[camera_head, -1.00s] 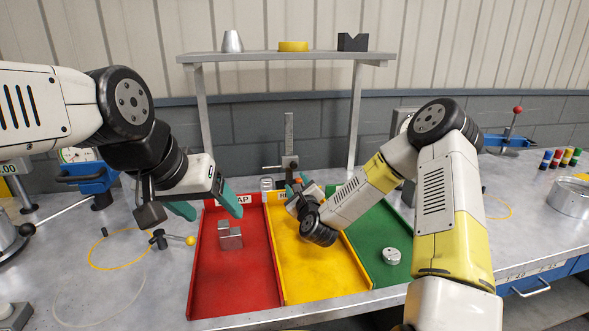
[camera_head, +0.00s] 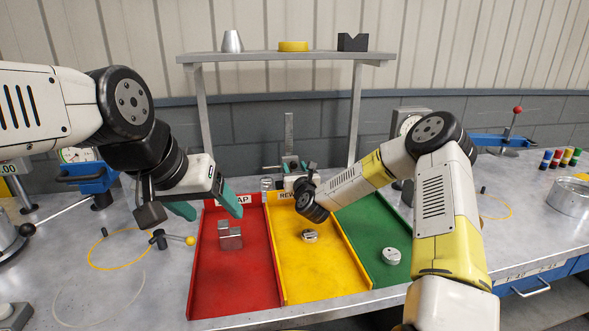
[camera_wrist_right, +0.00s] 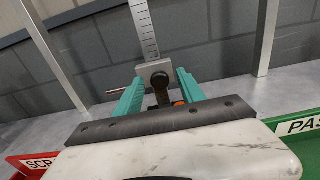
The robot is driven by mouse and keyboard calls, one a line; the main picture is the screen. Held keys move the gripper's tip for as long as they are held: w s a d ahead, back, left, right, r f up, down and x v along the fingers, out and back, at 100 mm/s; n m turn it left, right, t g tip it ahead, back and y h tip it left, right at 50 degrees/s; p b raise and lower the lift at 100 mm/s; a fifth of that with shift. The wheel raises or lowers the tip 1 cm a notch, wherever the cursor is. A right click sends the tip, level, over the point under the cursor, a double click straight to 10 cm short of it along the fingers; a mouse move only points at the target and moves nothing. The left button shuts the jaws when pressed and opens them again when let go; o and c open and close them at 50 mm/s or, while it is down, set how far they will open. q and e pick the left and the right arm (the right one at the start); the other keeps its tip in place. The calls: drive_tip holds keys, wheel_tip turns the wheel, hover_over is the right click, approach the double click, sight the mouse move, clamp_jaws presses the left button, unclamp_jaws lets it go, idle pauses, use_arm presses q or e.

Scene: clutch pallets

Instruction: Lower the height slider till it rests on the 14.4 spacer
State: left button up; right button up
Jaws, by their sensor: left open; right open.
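The height gauge stands at the back behind the trays, its scale column (camera_head: 289,133) upright. Its slider block (camera_head: 290,161) sits low on the column. In the right wrist view the slider (camera_wrist_right: 155,73) lies between the two teal fingers of my right gripper (camera_wrist_right: 155,90), with gaps at its sides. An orange bit shows below it; I cannot tell what it is. My right gripper (camera_head: 296,175) is open in front of the gauge. My left gripper (camera_head: 212,208) is open and empty above the red tray's left edge. I cannot make out the 14.4 spacer.
A red tray (camera_head: 205,280) holds a metal block, a yellow tray (camera_head: 320,285) a small metal part (camera_head: 309,236), a green tray (camera_head: 372,272) a round metal part (camera_head: 391,256). A shelf (camera_head: 285,56) stands on legs either side of the gauge.

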drive_tip(key=shift+w, duration=0.1)
clamp_jaws()
idle(1.4)
